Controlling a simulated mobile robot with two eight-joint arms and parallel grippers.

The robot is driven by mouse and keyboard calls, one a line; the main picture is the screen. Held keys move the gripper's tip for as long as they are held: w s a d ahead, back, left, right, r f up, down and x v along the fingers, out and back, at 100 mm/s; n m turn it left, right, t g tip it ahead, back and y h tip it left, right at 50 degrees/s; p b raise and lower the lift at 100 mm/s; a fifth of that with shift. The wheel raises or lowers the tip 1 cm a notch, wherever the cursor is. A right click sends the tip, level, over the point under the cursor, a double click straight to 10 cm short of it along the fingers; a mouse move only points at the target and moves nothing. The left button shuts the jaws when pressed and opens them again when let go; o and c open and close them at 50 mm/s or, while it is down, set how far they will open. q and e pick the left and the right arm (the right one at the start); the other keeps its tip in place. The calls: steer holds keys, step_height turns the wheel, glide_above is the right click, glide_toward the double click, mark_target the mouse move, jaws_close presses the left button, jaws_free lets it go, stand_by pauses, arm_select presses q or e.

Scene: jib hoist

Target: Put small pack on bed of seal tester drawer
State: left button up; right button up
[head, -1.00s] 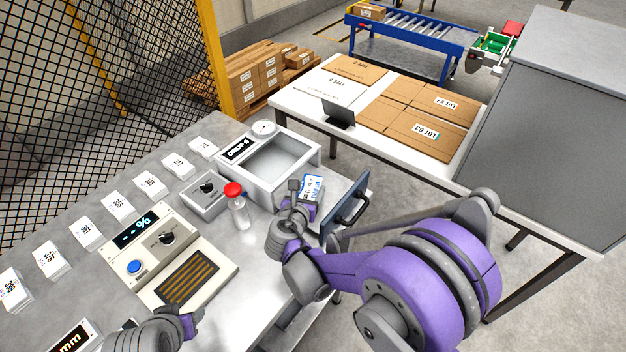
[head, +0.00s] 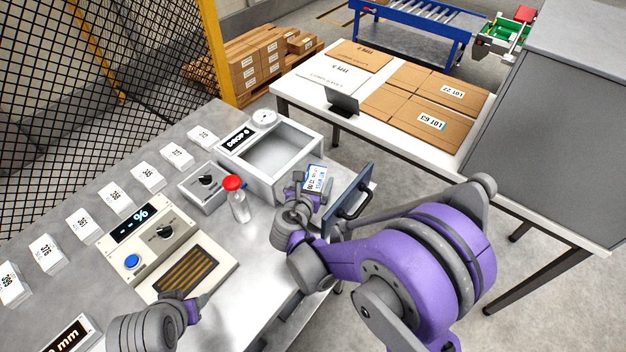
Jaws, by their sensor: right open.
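The small pack (head: 315,177), white with a blue-edged printed label, lies at the open drawer (head: 340,186) of the seal tester (head: 262,156), between the tester's front and the drawer's dark front plate with its handle. It appears to rest on the drawer bed, but its lower part is hidden by my gripper. My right gripper (head: 305,193) is open, right beside the pack's near side; I cannot tell whether it touches it. My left gripper (head: 193,304) is at the bottom, over the bench near the striped plate; its fingers are too small and turned to read.
A clear bottle with a red cap (head: 237,198) stands left of my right gripper. A table with cartons (head: 425,105) stands behind.

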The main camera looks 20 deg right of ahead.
arm_select(q)
steer(key=shift+w+r, duration=0.15)
steer(key=shift+r, duration=0.15)
arm_select(e)
steer(key=shift+w+r, duration=0.1)
steer(key=shift+r, duration=0.15)
arm_select(q)
steer(key=shift+w+r+p, duration=0.25)
steer(key=shift+r+p, duration=0.25)
arm_select(e)
steer(key=v, duration=1.2)
steer(key=shift+d, duration=0.1)
steer(key=shift+f, duration=0.1)
